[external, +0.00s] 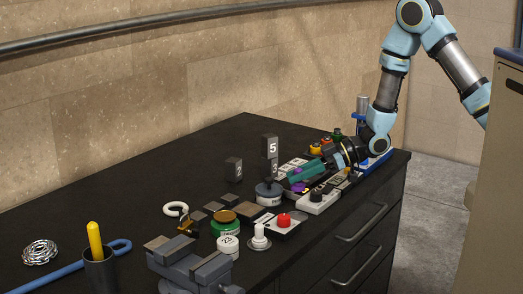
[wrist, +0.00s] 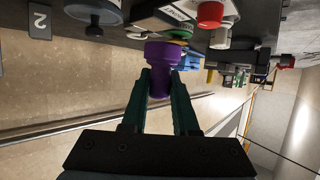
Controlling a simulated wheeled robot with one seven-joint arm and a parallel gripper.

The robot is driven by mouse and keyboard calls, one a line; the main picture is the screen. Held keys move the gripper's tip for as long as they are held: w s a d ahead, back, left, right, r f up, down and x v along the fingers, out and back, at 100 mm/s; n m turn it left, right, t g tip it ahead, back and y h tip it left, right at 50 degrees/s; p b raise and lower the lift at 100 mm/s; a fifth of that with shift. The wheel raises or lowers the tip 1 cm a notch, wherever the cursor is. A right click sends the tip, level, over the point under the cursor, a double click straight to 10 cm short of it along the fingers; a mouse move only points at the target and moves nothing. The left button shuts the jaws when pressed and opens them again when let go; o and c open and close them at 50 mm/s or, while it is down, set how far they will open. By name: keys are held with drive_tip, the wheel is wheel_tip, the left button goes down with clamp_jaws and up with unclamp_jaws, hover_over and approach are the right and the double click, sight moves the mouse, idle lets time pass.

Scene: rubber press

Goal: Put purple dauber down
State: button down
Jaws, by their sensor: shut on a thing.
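The purple dauber (wrist: 160,57) is between the two green fingers of my gripper (wrist: 161,80) in the wrist view. My gripper is shut on its narrower part, and its wider end points away from the palm. In the external view the purple dauber (external: 298,187) shows as a small purple patch at the tip of my gripper (external: 301,174), low over the cluttered right part of the black bench (external: 130,190). Whether the dauber touches anything under it cannot be told.
Near my gripper are a red button on a white box (external: 284,220), dark number blocks (external: 270,150) and a white label block (external: 316,201). The bench's back left is clear.

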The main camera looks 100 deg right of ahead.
drive_tip(key=shift+r, duration=0.35)
drive_tip(key=shift+w+d+b, duration=0.25)
drive_tip(key=shift+w+b, duration=0.05)
drive_tip(key=shift+w, duration=0.05)
drive_tip(key=w+d+b, duration=0.5)
drive_tip(key=w+d, duration=0.3)
drive_tip(key=w, duration=0.4)
drive_tip(key=w+d+b, duration=0.5)
drive_tip(key=w+d, duration=0.3)
drive_tip(key=w, duration=0.4)
drive_tip(key=f, duration=0.9)
drive_tip(key=shift+w+a+f+p, duration=0.1)
drive_tip(key=shift+w+a+p, duration=0.05)
drive_tip(key=shift+a+p, duration=0.15)
drive_tip(key=shift+f, duration=0.15)
drive_tip(key=c, duration=0.7)
unclamp_jaws()
